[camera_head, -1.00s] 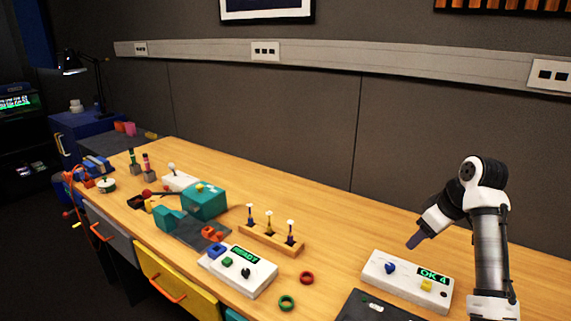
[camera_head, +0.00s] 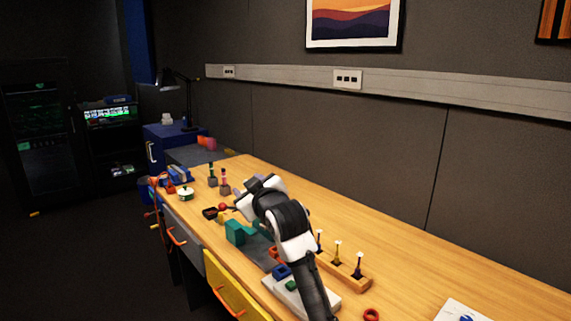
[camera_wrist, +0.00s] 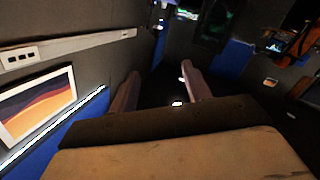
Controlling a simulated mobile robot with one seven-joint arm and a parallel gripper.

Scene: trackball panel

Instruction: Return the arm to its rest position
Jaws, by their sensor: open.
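My arm (camera_head: 290,230) rises from the bottom of the head view in front of the workbench. Its bent upper end covers part of the bench, and my gripper cannot be made out there. In the wrist view my gripper (camera_wrist: 158,80) shows two fingers spread well apart with nothing between them. The wrist view looks past the fingers at a dark room, with the wall picture (camera_wrist: 38,103) at left. The white trackball panel (camera_head: 452,309) is cut off at the bottom edge of the head view; its blue ball (camera_head: 466,319) just shows.
The wooden bench (camera_head: 420,270) is bare along its back right. A wooden rack (camera_head: 345,274) with several upright pegs stands just right of my arm. A white box (camera_head: 279,284) is partly hidden behind the arm. A teal block (camera_head: 236,232) and a lamp (camera_head: 186,90) are farther left.

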